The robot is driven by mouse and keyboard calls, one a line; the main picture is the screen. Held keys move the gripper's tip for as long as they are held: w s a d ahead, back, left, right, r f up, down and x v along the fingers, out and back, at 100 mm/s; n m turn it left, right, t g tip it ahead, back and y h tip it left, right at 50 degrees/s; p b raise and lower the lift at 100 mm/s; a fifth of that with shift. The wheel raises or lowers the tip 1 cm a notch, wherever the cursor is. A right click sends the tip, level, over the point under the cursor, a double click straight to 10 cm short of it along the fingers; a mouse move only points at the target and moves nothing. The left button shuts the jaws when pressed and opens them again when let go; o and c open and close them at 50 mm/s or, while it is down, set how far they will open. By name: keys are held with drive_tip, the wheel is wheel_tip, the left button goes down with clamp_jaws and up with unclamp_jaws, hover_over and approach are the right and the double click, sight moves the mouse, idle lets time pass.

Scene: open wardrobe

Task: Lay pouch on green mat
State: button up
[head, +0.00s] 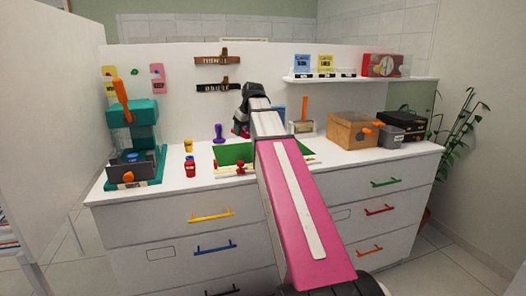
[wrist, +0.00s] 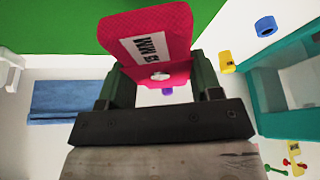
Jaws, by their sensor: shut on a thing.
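The pouch (wrist: 145,30) is red-pink with a white label bearing dark print and a small white round spot. In the wrist view my gripper (wrist: 160,80) is shut on the pouch's near end, one finger at each side. In the head view my gripper (head: 242,122) is at the back of the counter, above and behind the green mat; the arm hides much of it, and the pouch is hard to make out there. The green mat (head: 228,154) lies flat on the counter, partly hidden by my arm. In the wrist view a green surface (wrist: 50,25) fills the upper left behind the pouch.
A teal machine with an orange lever (head: 143,135) stands at the counter's left. A purple stamp (head: 219,133), a yellow item (head: 188,146) and a red item (head: 190,167) stand near the mat. A wooden box (head: 350,130) and grey bin (head: 391,137) stand to the right.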

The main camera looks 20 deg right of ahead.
drive_tip(key=w+d+f, duration=0.1)
drive_tip(key=d+f, duration=0.1)
drive_tip(key=d, duration=0.1)
drive_tip(key=w+d+f, duration=0.2)
drive_tip(key=d, duration=0.2)
drive_tip(key=w+d+f, duration=0.2)
drive_tip(key=d+f, duration=0.1)
drive_tip(key=shift+d, duration=0.15)
drive_tip(key=shift+f, duration=1.95)
drive_tip(key=shift+f, duration=0.25)
drive_tip(key=shift+s+f, duration=0.15)
drive_tip(key=shift+f, duration=0.1)
drive_tip(key=o, duration=0.9)
drive_tip(key=shift+s+f, duration=0.1)
drive_tip(key=shift+f, duration=0.05)
drive_tip(key=shift+c, duration=0.2)
drive_tip(key=shift+o, duration=0.2)
drive_tip(key=shift+r, duration=0.5)
drive_tip(key=shift+o, duration=0.4)
drive_tip(key=v, duration=1.2)
drive_tip(key=shift+d+r, duration=0.1)
